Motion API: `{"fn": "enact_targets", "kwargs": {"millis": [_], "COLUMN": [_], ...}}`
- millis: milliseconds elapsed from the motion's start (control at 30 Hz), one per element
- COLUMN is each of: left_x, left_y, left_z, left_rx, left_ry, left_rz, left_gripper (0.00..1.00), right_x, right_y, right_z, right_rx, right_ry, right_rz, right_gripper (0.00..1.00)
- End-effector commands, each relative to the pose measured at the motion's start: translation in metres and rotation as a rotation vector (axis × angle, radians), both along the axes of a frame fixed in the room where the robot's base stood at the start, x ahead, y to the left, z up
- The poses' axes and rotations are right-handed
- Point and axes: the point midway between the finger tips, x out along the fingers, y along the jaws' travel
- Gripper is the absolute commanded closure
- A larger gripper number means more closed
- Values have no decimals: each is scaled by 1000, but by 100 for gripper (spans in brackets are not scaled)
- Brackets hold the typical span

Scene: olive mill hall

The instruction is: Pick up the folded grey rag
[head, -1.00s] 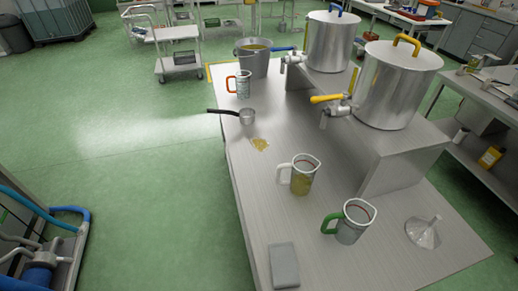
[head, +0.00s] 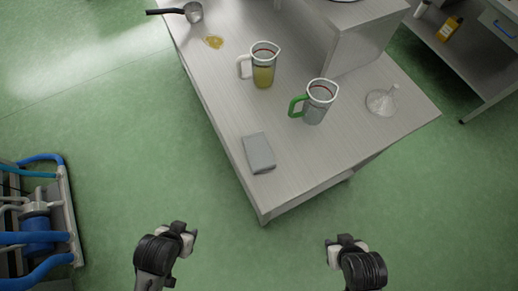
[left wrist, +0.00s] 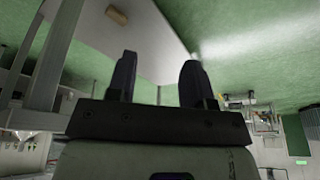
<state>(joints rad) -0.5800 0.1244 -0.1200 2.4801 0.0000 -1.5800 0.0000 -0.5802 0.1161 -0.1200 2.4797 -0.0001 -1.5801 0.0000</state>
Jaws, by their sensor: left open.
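The folded grey rag (head: 259,153) lies flat on the steel table (head: 225,95), close to its near left edge. My left gripper (head: 186,236) is low in the head view, off the table, below and left of the rag. In the left wrist view its two fingers (left wrist: 157,80) are apart with nothing between them. My right gripper (head: 338,241) is below and right of the rag, also clear of the table; its jaw opening is not clear. Neither gripper touches the rag, and nothing covers it.
A green-handled jug (head: 316,103), a jug of yellow liquid (head: 264,70) and a clear funnel (head: 381,101) stand beyond the rag. Open green floor (head: 255,255) lies before the table.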

Motion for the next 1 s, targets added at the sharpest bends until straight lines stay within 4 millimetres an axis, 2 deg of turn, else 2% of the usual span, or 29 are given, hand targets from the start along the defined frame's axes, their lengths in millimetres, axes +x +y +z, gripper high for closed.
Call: {"fn": "enact_targets", "kwargs": {"millis": [67, 600, 867, 967, 1000], "left_x": [0, 0, 3, 22, 35], "left_y": [0, -1, -2, -1, -1], "left_z": [0, 0, 2, 18, 28], "left_rx": [0, -4, -6, -5, -3], "left_ry": [0, 1, -6, -53, -86], "left_rz": [0, 3, 3, 3, 1], "left_gripper": [53, 1, 0, 0, 0], "right_x": [0, 0, 0, 0, 0], "right_y": [0, -1, -2, -2, -2], "right_z": [0, 0, 1, 7, 11], "right_rx": [1, -3, -9, -8, -8], "right_ry": [0, 0, -1, -1, -1], "right_rz": [-1, 2, 5, 6, 6], "right_gripper": [57, 57, 57, 57, 57]}}
